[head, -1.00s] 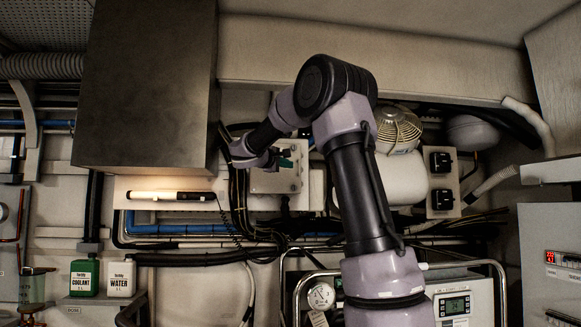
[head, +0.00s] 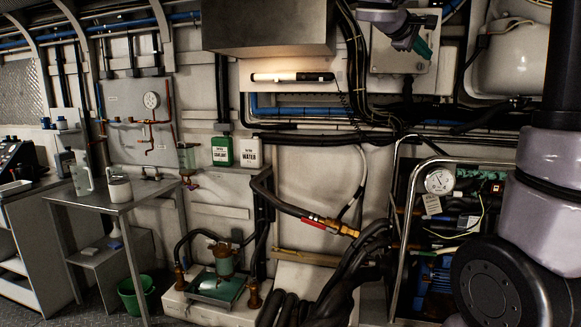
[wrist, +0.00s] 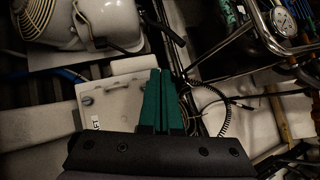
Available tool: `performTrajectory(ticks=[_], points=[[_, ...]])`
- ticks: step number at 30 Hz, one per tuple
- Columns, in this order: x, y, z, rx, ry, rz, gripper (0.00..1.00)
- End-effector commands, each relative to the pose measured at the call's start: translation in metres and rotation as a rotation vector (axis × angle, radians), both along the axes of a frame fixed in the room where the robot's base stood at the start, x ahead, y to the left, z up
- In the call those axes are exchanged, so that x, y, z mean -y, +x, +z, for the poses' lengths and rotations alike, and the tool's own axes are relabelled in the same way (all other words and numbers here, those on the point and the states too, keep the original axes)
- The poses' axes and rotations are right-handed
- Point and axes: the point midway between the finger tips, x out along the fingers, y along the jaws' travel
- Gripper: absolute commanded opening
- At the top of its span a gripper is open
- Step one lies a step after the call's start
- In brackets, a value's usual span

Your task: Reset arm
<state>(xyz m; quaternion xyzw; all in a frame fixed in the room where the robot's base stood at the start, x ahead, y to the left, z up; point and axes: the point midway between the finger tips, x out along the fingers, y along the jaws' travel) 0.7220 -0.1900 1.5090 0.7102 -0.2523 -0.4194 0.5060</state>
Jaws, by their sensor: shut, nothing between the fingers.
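My gripper (wrist: 164,100) shows in the wrist view with its two green fingers together and nothing between them. In the head view my gripper (head: 423,48) is at the top right, in front of a grey wall box (head: 392,60). That box also shows behind the fingers in the wrist view (wrist: 115,95). I cannot tell how far the fingertips are from it. My arm's lilac and black links fill the right edge of the head view.
A metal tube frame with a gauge (head: 439,181) stands right of centre. Black hoses (head: 335,290) loop beside it. A steel table (head: 115,200) is at left. A hood (head: 268,25) hangs above.

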Motion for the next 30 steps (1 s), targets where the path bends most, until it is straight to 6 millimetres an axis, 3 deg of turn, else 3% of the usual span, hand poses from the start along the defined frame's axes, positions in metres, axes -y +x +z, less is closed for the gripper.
performTrajectory(ticks=[1,5,9,15,21,30], points=[[0.004,-0.028,-0.017,-0.004,0.108,-0.018,0.0],[-0.006,-0.091,-0.07,-0.011,0.421,-0.06,0.0],[-0.035,-0.154,-0.118,0.018,0.762,-0.114,0.0],[-0.09,-0.22,-0.164,0.112,1.216,-0.197,0.0],[-0.124,-0.248,-0.18,0.198,1.49,-0.259,0.0],[-0.133,-0.253,-0.182,0.219,1.559,-0.277,0.0]])
